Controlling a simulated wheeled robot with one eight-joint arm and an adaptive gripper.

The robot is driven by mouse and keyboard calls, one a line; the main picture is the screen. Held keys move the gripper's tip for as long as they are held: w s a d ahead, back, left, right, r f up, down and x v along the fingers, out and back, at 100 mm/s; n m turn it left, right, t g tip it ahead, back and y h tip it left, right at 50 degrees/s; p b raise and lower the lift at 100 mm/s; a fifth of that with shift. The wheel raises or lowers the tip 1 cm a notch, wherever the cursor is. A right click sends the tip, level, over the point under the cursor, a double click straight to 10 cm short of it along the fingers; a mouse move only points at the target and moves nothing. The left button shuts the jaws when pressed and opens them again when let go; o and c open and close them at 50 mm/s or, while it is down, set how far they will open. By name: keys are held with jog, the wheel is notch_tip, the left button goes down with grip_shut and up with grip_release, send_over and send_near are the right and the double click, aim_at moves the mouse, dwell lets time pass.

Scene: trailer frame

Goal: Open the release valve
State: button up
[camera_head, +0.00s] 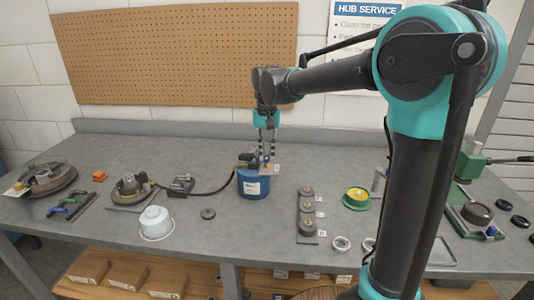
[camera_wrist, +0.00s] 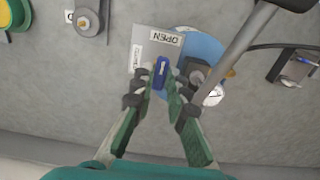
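The release valve sits on top of a blue canister (camera_head: 254,184) on the bench. Its small blue lever (camera_wrist: 161,73) stands beside a grey plate (camera_wrist: 148,46) that has an "OPEN" label (camera_wrist: 164,36) and a second label at its side. My gripper (camera_head: 267,153) points down over the canister. In the wrist view its fingertips (camera_wrist: 161,86) lie close on either side of the blue lever. I cannot tell whether both fingers touch it. A dark fitting with a gauge (camera_wrist: 212,94) stands right of the lever in the wrist view.
A black hose (camera_head: 208,192) runs left from the canister. A pegboard (camera_head: 175,50) hangs behind the bench. Bare bench lies between canister and pulleys.

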aim_at(267, 157)
jog(key=o, duration=0.3)
jog(key=shift+o, duration=0.2)
notch_tip(267, 157, up, 12)
dwell(0.4)
